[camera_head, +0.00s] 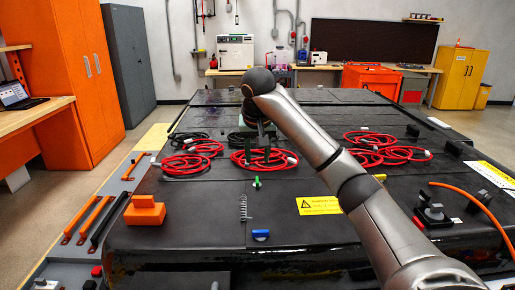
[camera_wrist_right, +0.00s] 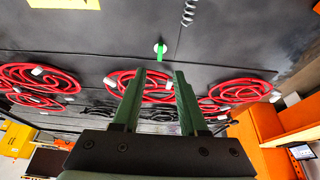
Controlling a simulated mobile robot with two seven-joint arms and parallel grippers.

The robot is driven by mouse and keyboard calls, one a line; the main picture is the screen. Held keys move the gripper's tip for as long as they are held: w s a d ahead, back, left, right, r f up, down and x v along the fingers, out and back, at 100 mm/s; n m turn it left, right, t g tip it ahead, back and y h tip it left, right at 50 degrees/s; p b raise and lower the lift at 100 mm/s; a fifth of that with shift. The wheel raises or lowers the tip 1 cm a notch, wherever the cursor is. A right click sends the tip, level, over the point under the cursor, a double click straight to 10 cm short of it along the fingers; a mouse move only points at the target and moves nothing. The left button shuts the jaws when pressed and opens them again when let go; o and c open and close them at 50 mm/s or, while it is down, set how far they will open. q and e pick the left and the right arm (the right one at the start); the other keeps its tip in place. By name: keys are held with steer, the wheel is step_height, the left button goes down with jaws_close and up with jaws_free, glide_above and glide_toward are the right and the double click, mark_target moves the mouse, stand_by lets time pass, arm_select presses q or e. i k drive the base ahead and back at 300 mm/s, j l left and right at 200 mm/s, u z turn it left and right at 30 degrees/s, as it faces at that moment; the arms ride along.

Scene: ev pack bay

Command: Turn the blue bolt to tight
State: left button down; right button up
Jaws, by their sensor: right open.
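A small blue piece on a white base, seemingly the blue bolt (camera_head: 260,234), is on the black battery pack (camera_head: 200,225) near its front edge. It does not show in the right wrist view, and its tightness cannot be told. A green-handled bolt (camera_head: 257,183) stands farther back and also shows in the right wrist view (camera_wrist_right: 160,51). My right gripper (camera_head: 258,162) is open and empty, its green fingers pointing down beyond the green bolt. In the right wrist view the fingers (camera_wrist_right: 160,76) are apart with nothing between them. My left gripper is not in view.
Coiled red cables (camera_head: 264,159) lie around my right gripper, with more on both sides. A spring (camera_head: 243,207) and an orange block (camera_head: 145,210) lie left of the blue piece. An orange cable (camera_head: 480,207) and black connectors are at right. My right arm crosses the pack.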

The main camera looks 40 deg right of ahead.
mark_target(260, 235)
steer(key=k+j, duration=0.55)
steer(key=j, duration=0.15)
steer(key=k+j, duration=0.6)
steer(key=j, duration=0.15)
